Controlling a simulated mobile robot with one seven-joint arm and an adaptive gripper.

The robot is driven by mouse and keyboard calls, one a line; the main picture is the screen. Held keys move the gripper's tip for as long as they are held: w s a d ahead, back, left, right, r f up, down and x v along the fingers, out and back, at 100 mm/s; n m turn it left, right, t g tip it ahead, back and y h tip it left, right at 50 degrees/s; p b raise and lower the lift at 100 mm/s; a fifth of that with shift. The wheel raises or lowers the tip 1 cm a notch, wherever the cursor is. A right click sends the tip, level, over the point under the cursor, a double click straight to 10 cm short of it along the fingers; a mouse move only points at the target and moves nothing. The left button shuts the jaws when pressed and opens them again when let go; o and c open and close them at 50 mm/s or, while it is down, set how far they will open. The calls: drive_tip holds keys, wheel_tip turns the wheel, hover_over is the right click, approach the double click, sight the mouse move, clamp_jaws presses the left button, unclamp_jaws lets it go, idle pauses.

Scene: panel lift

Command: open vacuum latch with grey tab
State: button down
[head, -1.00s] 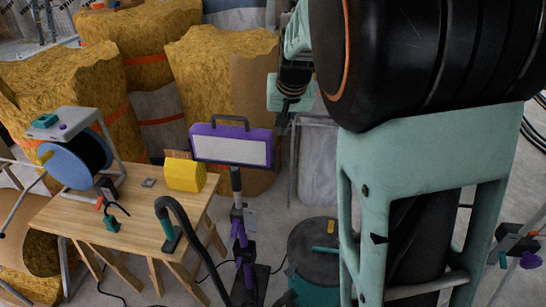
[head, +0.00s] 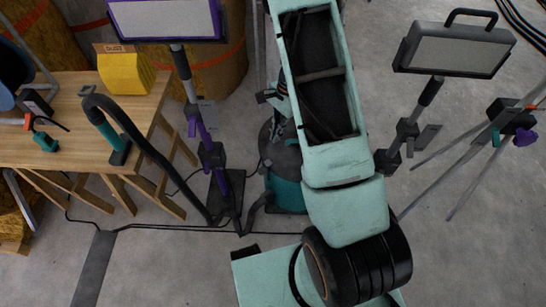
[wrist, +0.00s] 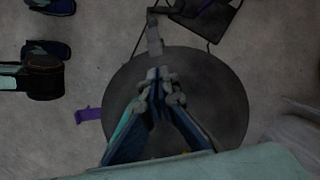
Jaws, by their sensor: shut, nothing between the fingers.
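The vacuum shows in the head view as a teal drum (head: 286,194) with a dark lid, partly hidden behind my arm. In the wrist view its round dark lid (wrist: 215,95) fills the middle. A grey tab (wrist: 154,40) sits at the lid's far edge, just beyond my fingertips. A purple tab (wrist: 89,115) sticks out from the lid's left edge. My gripper (wrist: 159,76) is shut and empty over the lid, its tips pointing towards the grey tab. I cannot tell whether they touch or how the latch is set.
A wooden table (head: 62,97) with a yellow dust box (head: 124,72) stands at left. A black hose (head: 150,150) runs from the table to the floor. A purple-framed lamp (head: 167,19) and a grey lamp (head: 455,49) stand on either side. A tripod (head: 470,180) is at right.

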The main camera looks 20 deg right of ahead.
sight(268, 163)
drive_tip(key=shift+s+f, duration=0.1)
drive_tip(key=shift+f, duration=0.15)
drive_tip(key=shift+a, duration=0.1)
drive_tip(key=b+x, duration=0.3)
drive_tip(key=x, duration=0.7)
drive_tip(key=shift+r, duration=0.1)
drive_tip(key=shift+s+a+h+p, duration=0.15)
drive_tip(key=shift+a+h+p, duration=0.1)
drive_tip(key=shift+h+p, duration=0.05)
